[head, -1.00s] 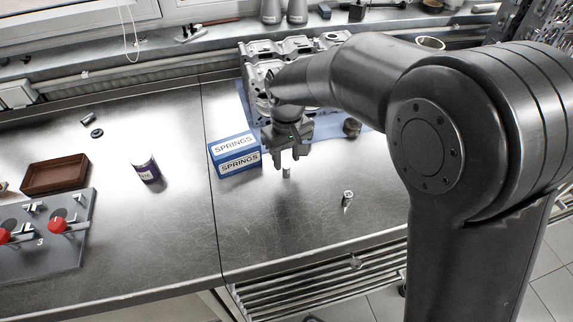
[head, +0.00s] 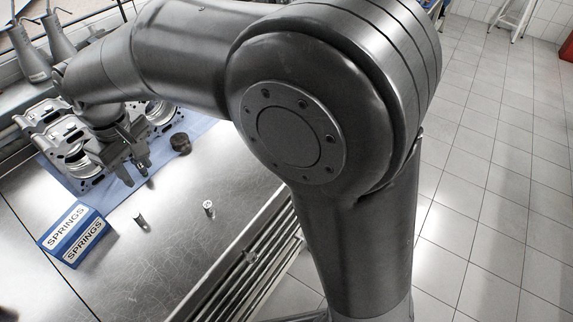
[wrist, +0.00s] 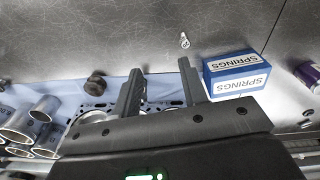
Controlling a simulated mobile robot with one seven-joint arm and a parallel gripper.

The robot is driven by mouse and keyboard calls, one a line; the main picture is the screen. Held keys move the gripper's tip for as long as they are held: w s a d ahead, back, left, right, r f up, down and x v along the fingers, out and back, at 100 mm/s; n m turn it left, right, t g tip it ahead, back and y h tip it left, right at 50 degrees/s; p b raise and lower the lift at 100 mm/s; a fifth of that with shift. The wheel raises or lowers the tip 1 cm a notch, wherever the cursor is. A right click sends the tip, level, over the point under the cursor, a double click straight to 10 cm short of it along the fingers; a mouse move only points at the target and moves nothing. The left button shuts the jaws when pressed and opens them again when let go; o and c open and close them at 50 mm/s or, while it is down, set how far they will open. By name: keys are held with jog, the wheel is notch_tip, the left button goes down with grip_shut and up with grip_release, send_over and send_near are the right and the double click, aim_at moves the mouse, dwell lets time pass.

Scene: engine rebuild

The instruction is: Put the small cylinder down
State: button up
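A small metal cylinder (head: 140,220) stands upright on the metal bench, to the right of the blue springs box (head: 73,235). A similar small metal piece (head: 208,208) stands farther right, near the bench edge. My gripper (head: 135,177) is behind the first cylinder, apart from it, over the edge of the blue mat. In the wrist view my gripper (wrist: 158,82) has its two fingers spread with nothing between them. One small cylinder (wrist: 184,40) shows there beyond the right fingertip; I cannot tell for sure which of the two it is.
An engine block (head: 70,145) lies on the blue mat (head: 205,121) beside my gripper. A dark round part (head: 180,143) sits on the mat's edge. The purple can (wrist: 308,75) shows at the wrist view's right. Bare bench lies in front of the cylinders.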

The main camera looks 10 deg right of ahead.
jog(key=s+d+r+m+t, duration=0.1)
jog(key=d+r+m, duration=0.2)
jog(key=d, duration=0.8)
jog(key=d+r+m+t, duration=0.1)
jog(key=d+r+m, duration=0.15)
jog(key=d, duration=0.75)
jog(key=s+d+f+m+t, duration=0.1)
jog(key=s+d+m, duration=0.2)
jog(key=s+d, duration=0.2)
jog(key=s+d+m+t, duration=0.2)
jog(key=s+d, duration=0.3)
jog(key=d, duration=0.5)
jog(key=shift+s+d+f+m, duration=0.3)
jog(key=shift+f+m, duration=0.1)
jog(key=shift+m, duration=0.05)
jog(key=shift+o, duration=1)
